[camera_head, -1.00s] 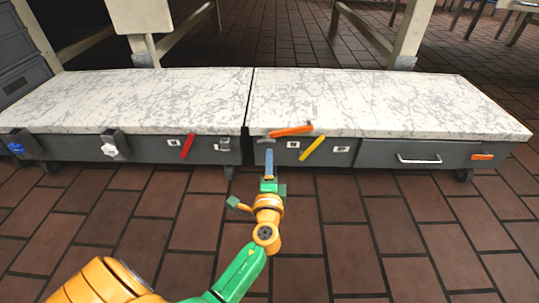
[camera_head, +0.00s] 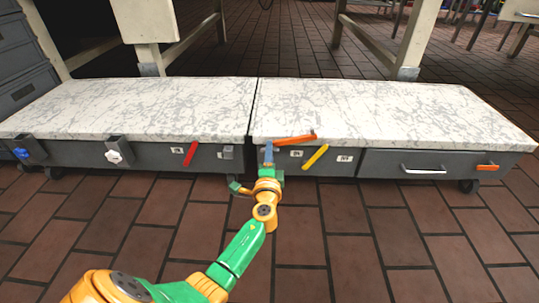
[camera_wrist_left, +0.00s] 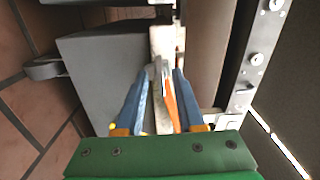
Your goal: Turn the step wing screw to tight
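My left gripper (camera_head: 268,155) is at the front face of the right marble-topped step (camera_head: 390,108), near its left end, below an orange lever (camera_head: 295,138). In the left wrist view its blue fingers (camera_wrist_left: 163,75) are apart, one on each side of a small grey metal piece (camera_wrist_left: 158,72) and the orange lever (camera_wrist_left: 171,100). I cannot tell whether they touch. A white star-shaped knob (camera_head: 114,157) and a blue knob (camera_head: 31,154) sit in grey brackets on the left step's front. I cannot tell for sure which part is the step wing screw. My right gripper is not in view.
A yellow lever (camera_head: 315,156) is just right of the gripper, and a red lever (camera_head: 190,154) is to its left. A drawer with a white handle (camera_head: 423,170) and a small orange handle (camera_head: 487,167) are further right. The brick floor (camera_head: 340,240) in front is clear.

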